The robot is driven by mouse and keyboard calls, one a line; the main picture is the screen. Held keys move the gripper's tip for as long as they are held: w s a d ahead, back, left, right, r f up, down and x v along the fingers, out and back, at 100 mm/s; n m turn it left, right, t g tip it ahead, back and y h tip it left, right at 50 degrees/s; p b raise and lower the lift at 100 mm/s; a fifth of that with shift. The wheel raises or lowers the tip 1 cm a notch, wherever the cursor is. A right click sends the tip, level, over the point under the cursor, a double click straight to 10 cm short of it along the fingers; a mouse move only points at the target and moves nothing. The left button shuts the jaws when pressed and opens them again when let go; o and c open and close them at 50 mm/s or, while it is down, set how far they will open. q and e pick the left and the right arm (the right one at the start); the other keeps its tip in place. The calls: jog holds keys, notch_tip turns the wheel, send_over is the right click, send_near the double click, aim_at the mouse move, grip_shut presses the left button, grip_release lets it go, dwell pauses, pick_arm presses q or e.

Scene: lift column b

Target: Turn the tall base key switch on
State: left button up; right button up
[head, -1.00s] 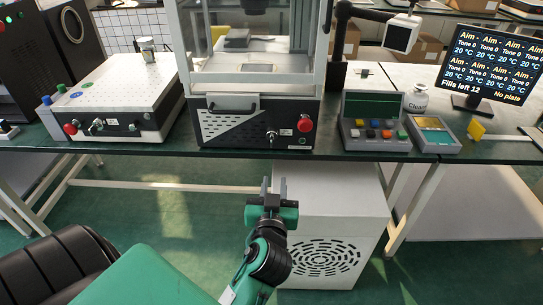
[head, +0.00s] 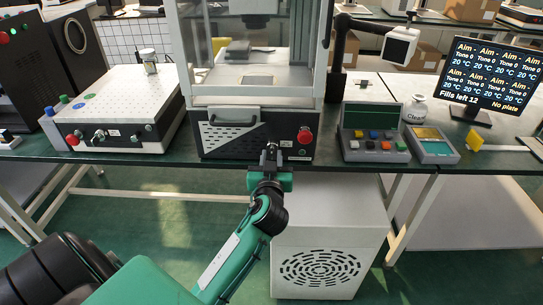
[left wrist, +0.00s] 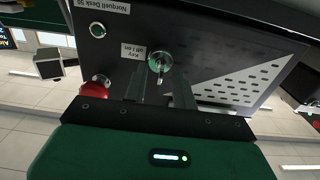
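The tall base key switch (left wrist: 160,62) is a silver key in a round lock on the dark front panel of the tall machine's base (head: 222,140). A small white label (left wrist: 133,54) with key off/on wording is beside it. In the head view the key is mostly hidden behind my left gripper (head: 270,156), which is right in front of the panel. In the left wrist view the left gripper (left wrist: 158,92) is open, its two fingers apart, with the key ahead between their tips. I cannot tell whether they touch it. My right gripper is not in view.
A red emergency button (head: 305,135) is close on the right of the key. A black handle (head: 233,117) is at the left. A low white-topped box (head: 110,102) stands further left, a button panel (head: 373,145) on the right. The bench edge runs below the panel.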

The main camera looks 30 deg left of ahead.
pick_arm(q)
jog(key=shift+w+a, duration=0.15)
jog(key=shift+w, duration=0.1)
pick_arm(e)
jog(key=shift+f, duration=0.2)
pick_arm(q)
grip_shut()
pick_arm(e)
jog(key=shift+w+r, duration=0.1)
